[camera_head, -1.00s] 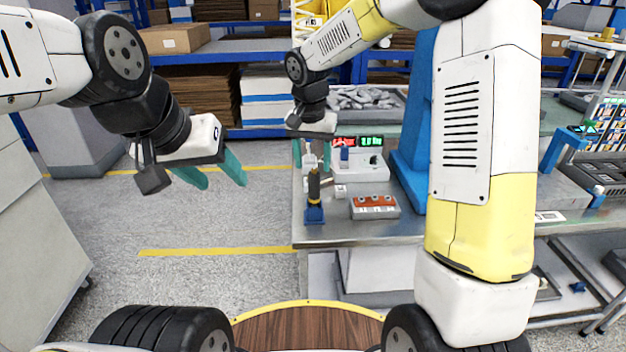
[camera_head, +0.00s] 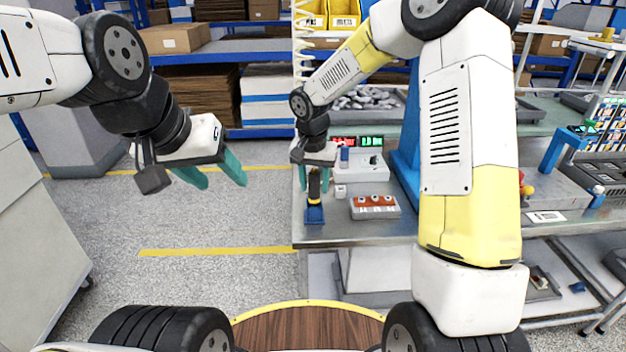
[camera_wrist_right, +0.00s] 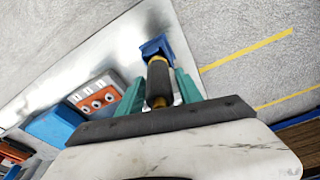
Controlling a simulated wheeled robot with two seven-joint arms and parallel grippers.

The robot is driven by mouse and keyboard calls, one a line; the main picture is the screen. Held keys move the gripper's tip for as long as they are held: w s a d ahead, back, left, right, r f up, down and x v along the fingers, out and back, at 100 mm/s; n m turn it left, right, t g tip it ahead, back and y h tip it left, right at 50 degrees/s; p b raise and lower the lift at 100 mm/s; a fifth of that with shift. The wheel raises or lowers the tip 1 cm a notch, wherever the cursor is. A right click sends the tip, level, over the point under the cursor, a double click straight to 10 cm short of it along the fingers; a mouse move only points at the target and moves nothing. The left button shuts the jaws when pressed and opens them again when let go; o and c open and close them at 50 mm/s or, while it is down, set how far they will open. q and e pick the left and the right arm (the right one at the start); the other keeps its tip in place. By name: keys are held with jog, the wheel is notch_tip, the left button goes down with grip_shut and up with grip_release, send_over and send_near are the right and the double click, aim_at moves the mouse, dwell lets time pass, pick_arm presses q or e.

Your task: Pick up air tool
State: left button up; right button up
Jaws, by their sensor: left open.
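The air tool (camera_head: 314,188), black with yellow bands, stands upright in a blue holder (camera_head: 314,214) near the left edge of the metal workbench. My right gripper (camera_head: 313,182) is at the tool's upper part, fingers pointing down on either side of it. In the right wrist view the air tool (camera_wrist_right: 158,80) lies between the two teal fingers (camera_wrist_right: 160,88), with a visible gap at the left finger; the blue holder (camera_wrist_right: 154,46) is beyond. My left gripper (camera_head: 224,184) is open and empty, above the floor left of the bench.
A grey box with an orange top (camera_head: 375,205) stands right of the holder. Behind are a light device with red and green displays (camera_head: 362,165) and a tray of metal parts (camera_head: 368,98). A blue post (camera_head: 406,165) rises from the bench. Floor left of the bench is clear.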

grip_shut()
jog(key=shift+r, duration=0.2)
